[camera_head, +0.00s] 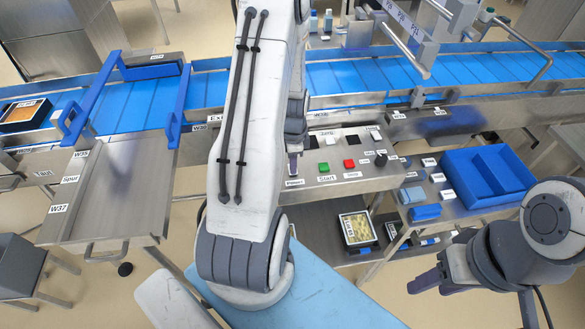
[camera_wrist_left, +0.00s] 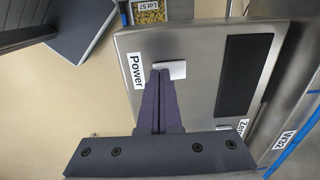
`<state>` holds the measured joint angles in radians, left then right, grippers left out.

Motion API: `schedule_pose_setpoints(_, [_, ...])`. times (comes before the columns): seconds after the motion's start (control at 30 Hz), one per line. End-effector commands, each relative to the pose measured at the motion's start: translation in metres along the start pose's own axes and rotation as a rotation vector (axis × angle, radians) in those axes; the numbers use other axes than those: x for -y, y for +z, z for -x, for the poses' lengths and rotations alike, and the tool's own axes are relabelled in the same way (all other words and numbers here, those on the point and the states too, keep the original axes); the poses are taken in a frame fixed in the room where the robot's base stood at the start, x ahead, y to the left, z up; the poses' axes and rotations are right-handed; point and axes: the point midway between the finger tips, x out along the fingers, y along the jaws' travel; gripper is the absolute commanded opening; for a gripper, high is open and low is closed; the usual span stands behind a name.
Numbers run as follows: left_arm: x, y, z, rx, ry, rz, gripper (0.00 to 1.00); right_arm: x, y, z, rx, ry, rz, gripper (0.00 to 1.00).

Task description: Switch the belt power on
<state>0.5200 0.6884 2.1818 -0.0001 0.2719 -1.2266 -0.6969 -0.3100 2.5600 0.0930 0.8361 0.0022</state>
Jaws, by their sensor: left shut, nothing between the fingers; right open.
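The control panel (camera_head: 335,180) is a sloped metal box below the belt, with a green Start button (camera_head: 323,167) and a red button (camera_head: 349,164) beside it. The Power label (camera_head: 294,183) sits at its left end. In the left wrist view the Power label (camera_wrist_left: 136,70) stands beside a white rocker switch (camera_wrist_left: 172,69). My left gripper (camera_head: 293,172) is shut and empty; in the wrist view its fingertips (camera_wrist_left: 160,74) overlap the switch's edge. I cannot tell whether they touch it. The switch is hidden in the head view. My right gripper (camera_head: 428,281) is open, low at the right.
The blue belt (camera_head: 350,75) runs behind the panel. A blue bin (camera_head: 490,180) and small blue items (camera_head: 425,212) are on the side table at right. A tray of food (camera_head: 357,229) lies on the shelf below. My left arm covers the panel's left side.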

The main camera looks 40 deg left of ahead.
Motion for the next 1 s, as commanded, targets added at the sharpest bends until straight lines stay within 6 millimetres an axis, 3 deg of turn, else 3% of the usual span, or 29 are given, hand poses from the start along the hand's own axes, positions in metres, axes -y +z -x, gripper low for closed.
schedule_pose_setpoints(0.37, [0.0,0.0,0.002,0.0,-0.001,0.0,0.0,0.0,0.0,0.003,0.0,0.0,0.0,0.5])
schedule_pose_setpoints(1.0, [0.0,0.0,0.054,0.0,0.0,0.0,0.0,0.003,-0.003,0.047,0.0,0.0,0.0,0.5])
